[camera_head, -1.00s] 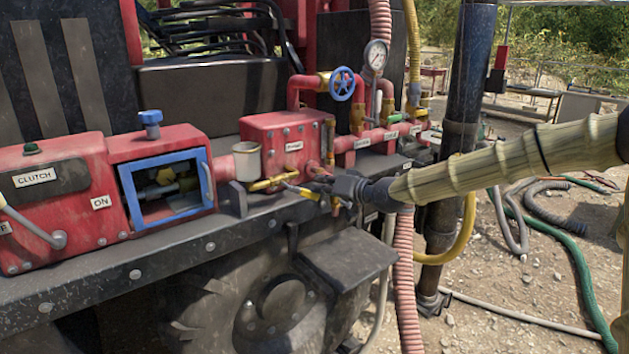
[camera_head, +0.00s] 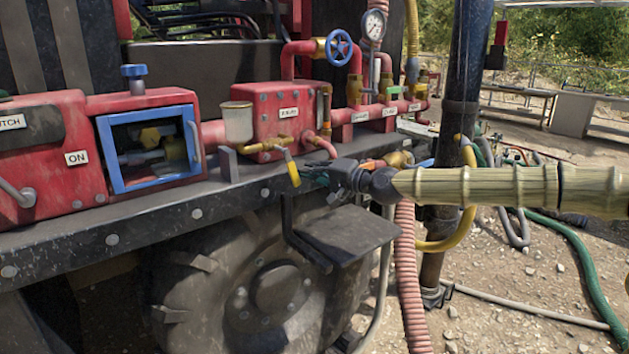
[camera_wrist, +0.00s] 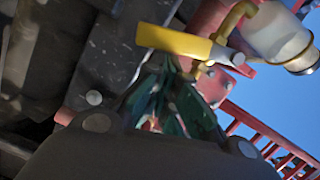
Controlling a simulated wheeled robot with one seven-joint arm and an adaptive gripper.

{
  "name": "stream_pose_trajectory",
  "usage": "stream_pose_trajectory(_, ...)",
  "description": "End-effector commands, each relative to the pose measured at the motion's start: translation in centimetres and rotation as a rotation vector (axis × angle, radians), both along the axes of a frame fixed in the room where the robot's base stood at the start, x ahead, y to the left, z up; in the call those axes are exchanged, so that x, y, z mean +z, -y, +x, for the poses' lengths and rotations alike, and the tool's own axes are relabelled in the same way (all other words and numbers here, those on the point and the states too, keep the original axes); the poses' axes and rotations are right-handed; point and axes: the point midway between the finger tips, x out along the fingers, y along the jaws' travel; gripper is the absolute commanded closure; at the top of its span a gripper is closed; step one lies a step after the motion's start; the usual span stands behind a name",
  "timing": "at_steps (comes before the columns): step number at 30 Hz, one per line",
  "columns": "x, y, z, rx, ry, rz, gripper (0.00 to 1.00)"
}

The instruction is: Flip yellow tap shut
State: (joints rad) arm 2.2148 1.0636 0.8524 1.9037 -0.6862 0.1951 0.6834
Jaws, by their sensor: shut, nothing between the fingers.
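The yellow tap (camera_head: 292,173) sits low on the front of the red pump box. Its yellow-gripped handle hangs steeply downward from a brass pipe. In the wrist view the yellow handle (camera_wrist: 178,40) lies across the picture just beyond my fingers. My gripper (camera_head: 308,178) is just right of the handle in the head view. Its green fingers also show in the wrist view (camera_wrist: 172,95), shut and empty. I cannot tell whether a fingertip touches the handle.
A cup-shaped filter (camera_head: 237,124) hangs left of the tap, and a blue handwheel (camera_head: 339,46) is above right. A black step (camera_head: 348,235) juts out below my gripper. A ribbed pink hose (camera_head: 408,270) hangs below my arm.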

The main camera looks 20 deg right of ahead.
Motion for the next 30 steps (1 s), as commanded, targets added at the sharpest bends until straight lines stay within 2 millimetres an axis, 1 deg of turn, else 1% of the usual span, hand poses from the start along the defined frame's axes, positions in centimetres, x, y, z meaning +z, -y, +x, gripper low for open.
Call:
stream_pose_trajectory(1, -1.1, -0.2, -0.1, 0.001, -0.012, 0.03, 1.0)
stream_pose_trajectory(8, -1.7, -0.9, -0.4, 0.0, -0.057, 0.151, 1.0)
stream_pose_trajectory(19, -1.8, -1.8, -0.7, -0.001, -0.099, 0.272, 1.0)
stream_pose_trajectory(30, -1.7, -2.0, -0.8, -0.001, -0.109, 0.299, 1.0)
